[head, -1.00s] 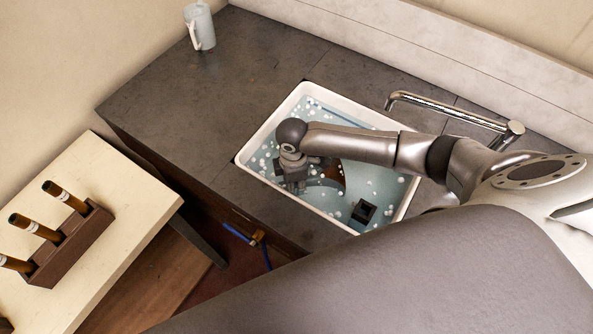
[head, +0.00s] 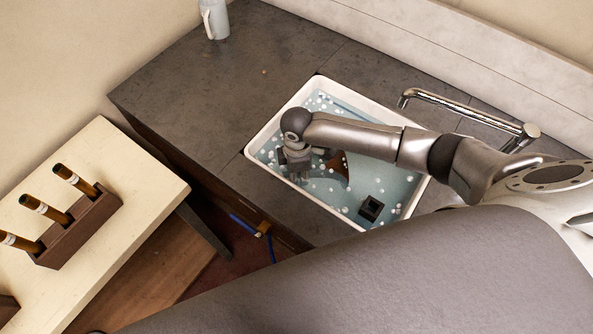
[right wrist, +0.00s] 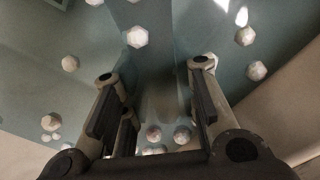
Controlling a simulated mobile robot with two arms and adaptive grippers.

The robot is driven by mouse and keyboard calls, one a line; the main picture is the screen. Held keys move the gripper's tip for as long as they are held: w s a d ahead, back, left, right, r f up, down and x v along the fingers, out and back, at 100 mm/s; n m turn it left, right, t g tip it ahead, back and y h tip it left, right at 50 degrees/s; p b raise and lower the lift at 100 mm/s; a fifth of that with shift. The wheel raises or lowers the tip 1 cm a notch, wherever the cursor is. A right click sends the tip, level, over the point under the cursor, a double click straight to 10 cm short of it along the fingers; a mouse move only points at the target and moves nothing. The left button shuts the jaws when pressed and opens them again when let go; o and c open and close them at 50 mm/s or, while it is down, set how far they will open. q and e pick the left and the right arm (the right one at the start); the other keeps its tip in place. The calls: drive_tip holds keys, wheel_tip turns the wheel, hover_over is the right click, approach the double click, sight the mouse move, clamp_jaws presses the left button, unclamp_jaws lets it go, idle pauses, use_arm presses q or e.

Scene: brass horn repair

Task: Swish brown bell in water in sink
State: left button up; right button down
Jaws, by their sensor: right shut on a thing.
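The white-rimmed sink (head: 262,133) is set in the dark counter and holds pale blue water with white bubbles. My right gripper (head: 300,174) is down in the sink at its left side and is shut on the brown bell (head: 341,164). The bell shows only partly, as a brown curved piece just right of the gripper; my wrist and forearm hide the rest. In the right wrist view my gripper's fingers (right wrist: 158,90) stand apart over the water, and what lies between them is blurred. My left gripper is not in view.
A small dark square fitting (head: 371,208) sits in the sink's near right part. A chrome faucet (head: 465,108) reaches over the back. A pale table (head: 130,165) holds a brown rack (head: 85,225) at left.

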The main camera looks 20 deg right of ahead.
drive_tip(key=shift+s+d+p, duration=0.35)
drive_tip(key=shift+s+p, duration=0.1)
drive_tip(key=shift+s, duration=0.15)
drive_tip(key=shift+s+d+p, duration=0.3)
drive_tip(key=shift+s+p, duration=0.15)
drive_tip(key=shift+s, duration=0.1)
drive_tip(key=shift+w+a, duration=0.1)
drive_tip(key=shift+w, duration=0.1)
drive_tip(key=shift+w+a+b, duration=0.25)
drive_tip(key=shift+w+a, duration=0.1)
drive_tip(key=shift+w, duration=0.2)
drive_tip(key=shift+w+a+b, duration=0.25)
drive_tip(key=shift+w+a, duration=0.05)
drive_tip(key=shift+w, duration=0.25)
drive_tip(key=shift+s, duration=0.1)
drive_tip(key=shift+s+d+p, duration=0.4)
drive_tip(key=shift+s+p, duration=0.15)
drive_tip(key=shift+s, duration=0.1)
drive_tip(key=shift+s+d+p, duration=0.4)
drive_tip(key=shift+s+p, duration=0.15)
drive_tip(key=shift+s, duration=0.05)
drive_tip(key=shift+w+a, duration=0.1)
